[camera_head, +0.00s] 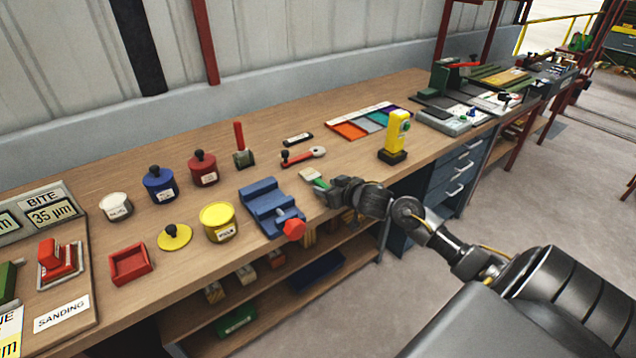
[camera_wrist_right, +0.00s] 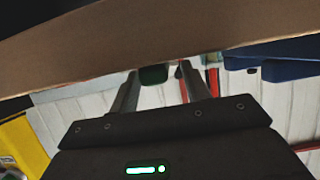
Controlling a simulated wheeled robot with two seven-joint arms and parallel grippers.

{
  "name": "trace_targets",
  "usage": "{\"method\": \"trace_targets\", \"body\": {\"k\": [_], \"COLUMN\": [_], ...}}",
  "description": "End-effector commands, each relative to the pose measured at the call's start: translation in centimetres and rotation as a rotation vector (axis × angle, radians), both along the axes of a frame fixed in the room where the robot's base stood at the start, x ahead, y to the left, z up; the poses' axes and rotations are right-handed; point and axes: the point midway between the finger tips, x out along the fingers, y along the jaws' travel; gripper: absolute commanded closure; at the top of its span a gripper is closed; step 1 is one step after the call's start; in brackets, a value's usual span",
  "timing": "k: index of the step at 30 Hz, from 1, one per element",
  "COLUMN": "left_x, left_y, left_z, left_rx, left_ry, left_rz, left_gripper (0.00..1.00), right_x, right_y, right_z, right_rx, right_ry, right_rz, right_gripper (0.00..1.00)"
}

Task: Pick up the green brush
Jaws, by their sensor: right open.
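The green brush (camera_head: 320,183) lies near the front edge of the wooden workbench, its pale end pointing to the back left. My right gripper (camera_head: 331,191) is at the brush's near end, low over the bench edge, and partly covers it. In the right wrist view, the two fingers of my right gripper (camera_wrist_right: 159,74) are apart, with a dark green part, likely the brush (camera_wrist_right: 153,75), between their tips. I cannot tell whether the fingers touch it. My left gripper is not in view.
A blue vise (camera_head: 263,203) with a red knob (camera_head: 294,229) stands just left of the brush. A yellow device (camera_head: 396,134) stands to the right. Several coloured jars are further left. The bench top (camera_head: 350,155) behind the brush is mostly clear.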

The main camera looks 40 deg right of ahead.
Motion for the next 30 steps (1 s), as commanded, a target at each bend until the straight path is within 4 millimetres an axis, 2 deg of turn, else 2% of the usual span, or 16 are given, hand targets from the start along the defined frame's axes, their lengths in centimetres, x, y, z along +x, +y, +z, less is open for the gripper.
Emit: {"method": "trace_targets", "body": {"k": [9, 20, 30], "left_x": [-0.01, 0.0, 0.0], "left_y": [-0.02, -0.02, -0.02], "left_z": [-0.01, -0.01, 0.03], "left_rx": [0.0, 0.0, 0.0], "left_ry": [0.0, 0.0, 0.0], "left_rz": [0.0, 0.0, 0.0], "left_gripper": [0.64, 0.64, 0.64], "right_x": [0.5, 0.48, 0.5], "right_y": [0.01, 0.0, -0.02], "right_z": [-0.22, -0.21, 0.26], "right_rx": [0.0, 0.0, -0.001], "right_ry": [0.0, 0.0, -0.002], "right_rz": [0.001, 0.0, 0.0], "right_gripper": [0.54, 1.0, 1.0]}}
